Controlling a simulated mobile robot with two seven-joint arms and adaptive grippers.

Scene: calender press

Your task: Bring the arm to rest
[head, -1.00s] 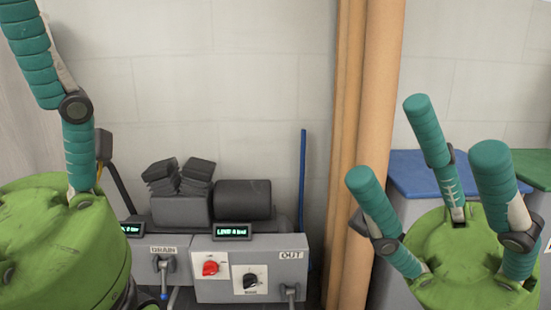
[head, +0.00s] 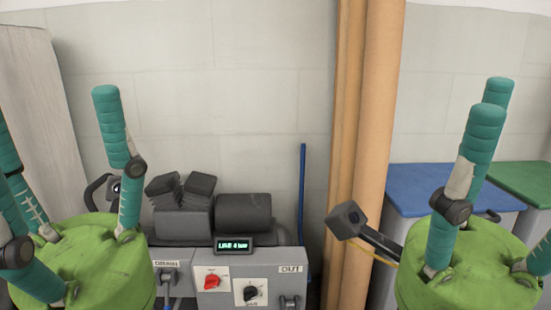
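My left gripper (head: 65,160) has a green body and teal padded fingers that are spread apart with nothing between them. It is at the lower left, in front of the left end of the machine, partly cut off by the picture edge. My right gripper (head: 490,110), of the same kind, is at the lower right in front of the bins. Its fingers point up, spread and empty. Neither gripper is seen touching anything.
A grey control box (head: 283,262) has a red knob (head: 211,281), a black knob (head: 254,293) and a lit display (head: 234,243). Behind it sits a dark compressor (head: 243,211). Brown pipes (head: 372,130) rise right of it. Blue (head: 420,180) and green (head: 520,178) lidded bins stand right.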

